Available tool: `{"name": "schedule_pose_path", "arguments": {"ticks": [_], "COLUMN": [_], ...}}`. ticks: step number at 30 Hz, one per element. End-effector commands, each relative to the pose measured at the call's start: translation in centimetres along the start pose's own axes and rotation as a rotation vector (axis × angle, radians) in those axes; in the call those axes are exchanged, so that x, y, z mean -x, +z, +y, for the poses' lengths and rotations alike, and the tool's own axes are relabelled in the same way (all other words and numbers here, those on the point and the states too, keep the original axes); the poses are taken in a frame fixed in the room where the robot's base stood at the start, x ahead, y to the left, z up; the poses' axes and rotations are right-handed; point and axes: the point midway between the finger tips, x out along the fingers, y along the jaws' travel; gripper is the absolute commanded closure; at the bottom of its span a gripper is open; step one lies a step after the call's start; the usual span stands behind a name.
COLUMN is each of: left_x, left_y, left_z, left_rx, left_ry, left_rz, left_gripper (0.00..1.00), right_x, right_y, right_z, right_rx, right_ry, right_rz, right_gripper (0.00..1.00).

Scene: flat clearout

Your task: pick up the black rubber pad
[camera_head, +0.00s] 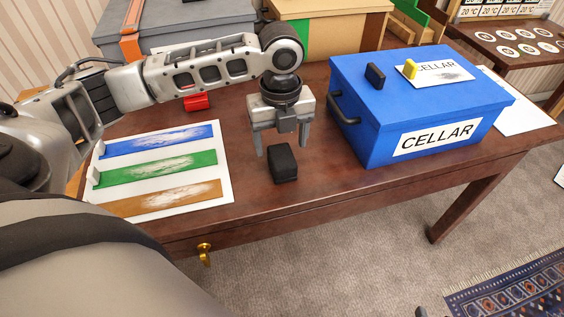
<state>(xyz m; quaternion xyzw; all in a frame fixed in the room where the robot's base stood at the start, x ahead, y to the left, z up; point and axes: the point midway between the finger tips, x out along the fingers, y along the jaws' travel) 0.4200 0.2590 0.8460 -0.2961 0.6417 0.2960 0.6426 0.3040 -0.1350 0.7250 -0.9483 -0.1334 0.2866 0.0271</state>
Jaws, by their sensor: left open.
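The black rubber pad (283,163), a small dark block, lies on the brown wooden table (330,185) near its front edge. My left gripper (281,140) hangs over the table, pointing down, with its two grey fingers apart and nothing visible between them. The fingertips are just above and behind the pad in the picture; I cannot tell the exact height gap. My right gripper is not in view.
A blue box (370,145) labelled CELLAR stands right of the gripper, with a black piece (375,76) and a yellow piece (410,69) on its lid. A sheet with blue, green and brown stripes (222,190) lies left. A red object (196,103) sits behind.

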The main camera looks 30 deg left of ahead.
Motion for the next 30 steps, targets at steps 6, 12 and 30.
{"name": "schedule_pose_path", "arguments": {"ticks": [6, 12, 30], "left_x": [-3.3, -4.9, -4.9], "left_y": [-0.1, 0.0, 0.0], "left_z": [-0.1, -0.2, -0.2], "left_rx": [0.001, -0.001, 0.000], "left_ry": [0.004, 0.000, 0.000], "left_rz": [0.003, 0.000, 0.000], "left_gripper": [0.29, 0.29, 0.78], "right_x": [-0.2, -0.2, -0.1], "right_y": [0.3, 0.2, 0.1], "right_z": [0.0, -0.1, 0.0], "right_rx": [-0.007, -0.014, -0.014], "right_ry": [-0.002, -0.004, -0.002], "right_rz": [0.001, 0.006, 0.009], "right_gripper": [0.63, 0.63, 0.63]}}
